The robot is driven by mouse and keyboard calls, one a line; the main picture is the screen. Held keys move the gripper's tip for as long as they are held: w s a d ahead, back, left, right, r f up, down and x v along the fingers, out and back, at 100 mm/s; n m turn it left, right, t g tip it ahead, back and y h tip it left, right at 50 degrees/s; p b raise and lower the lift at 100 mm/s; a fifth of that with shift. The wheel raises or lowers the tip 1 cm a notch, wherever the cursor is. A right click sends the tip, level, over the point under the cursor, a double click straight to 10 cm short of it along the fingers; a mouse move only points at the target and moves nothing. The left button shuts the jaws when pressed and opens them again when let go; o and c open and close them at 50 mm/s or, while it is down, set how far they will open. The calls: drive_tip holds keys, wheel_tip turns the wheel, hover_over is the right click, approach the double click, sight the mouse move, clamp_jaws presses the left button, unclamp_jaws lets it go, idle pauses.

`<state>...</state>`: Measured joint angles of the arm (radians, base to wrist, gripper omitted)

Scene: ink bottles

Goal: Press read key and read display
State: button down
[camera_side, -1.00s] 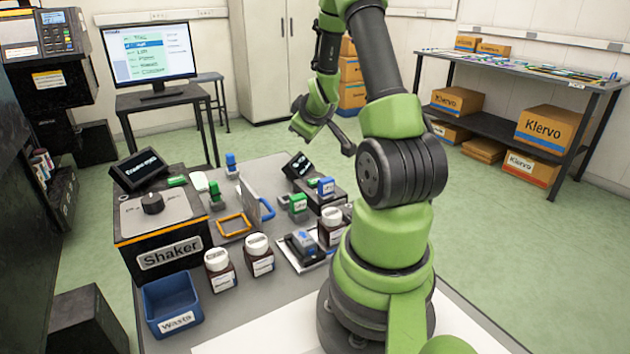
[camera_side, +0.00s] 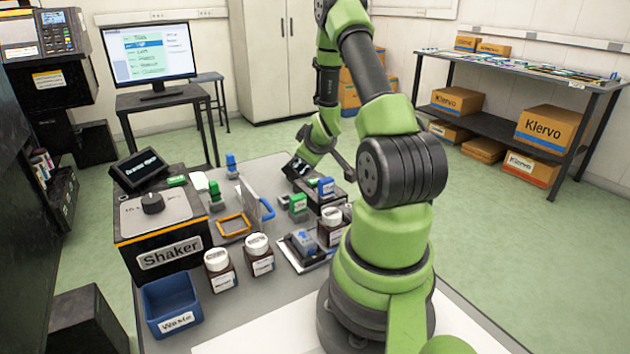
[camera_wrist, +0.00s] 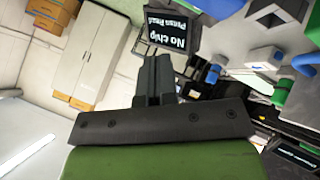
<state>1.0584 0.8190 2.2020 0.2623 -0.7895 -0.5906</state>
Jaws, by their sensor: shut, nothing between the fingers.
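The reader's tilted black display (camera_wrist: 168,32) is at the top of the wrist view, with upside-down white text that reads "No chip" and "Press Read". My gripper (camera_wrist: 155,72) is shut and empty, its fingers pointing toward this display. In the side view the same small display (camera_side: 294,170) stands at the back of a dark reader, partly hidden by my wrist. The gap between fingertips and reader cannot be judged. I cannot make out the read key.
Green-topped (camera_side: 298,203) and blue-topped (camera_side: 327,187) items stand near the reader. A shaker (camera_side: 170,258) with its own display (camera_side: 139,168), a blue waste bin (camera_side: 171,306) and brown ink bottles (camera_side: 259,263) crowd the table's left and middle.

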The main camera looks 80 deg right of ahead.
sight(313, 181)
drive_tip(key=shift+f, duration=1.7)
idle(0.7)
drive_tip(key=shift+f, duration=0.4)
drive_tip(key=shift+f, duration=0.6)
idle(0.8)
drive_tip(key=shift+s, duration=0.1)
drive_tip(key=shift+r, duration=0.95)
drive_tip(key=shift+r, duration=2.55)
